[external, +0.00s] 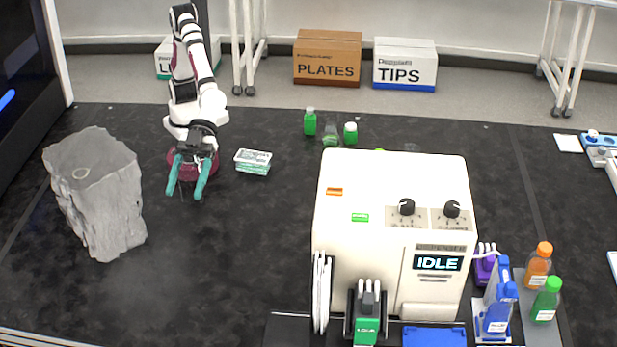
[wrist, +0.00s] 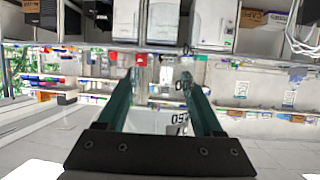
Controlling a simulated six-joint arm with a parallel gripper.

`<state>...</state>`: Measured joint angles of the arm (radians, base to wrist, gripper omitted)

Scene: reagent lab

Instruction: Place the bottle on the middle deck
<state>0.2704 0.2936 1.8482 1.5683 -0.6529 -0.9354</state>
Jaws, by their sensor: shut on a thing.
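My gripper (external: 186,190) has two teal fingers pointing down at the left of the black bench. In the wrist view my gripper (wrist: 158,82) has its fingers apart around a clear, see-through thing (wrist: 165,120) with dark digits on it. It looks like a marked vessel; I cannot tell if it is the bottle, and it barely shows in the external view. A green bottle (external: 310,123) and another green-bodied bottle (external: 350,133) stand on the bench behind the dispenser (external: 385,200). A blue plate (external: 433,337) lies at the dispenser's front; I cannot tell which surface is the middle deck.
A grey rock-like block (external: 98,190) stands left of my gripper. A small labelled tub (external: 253,161) is to its right. An orange-capped bottle (external: 538,265), a green bottle (external: 546,300) and a blue bottle (external: 499,312) stand right of the dispenser.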

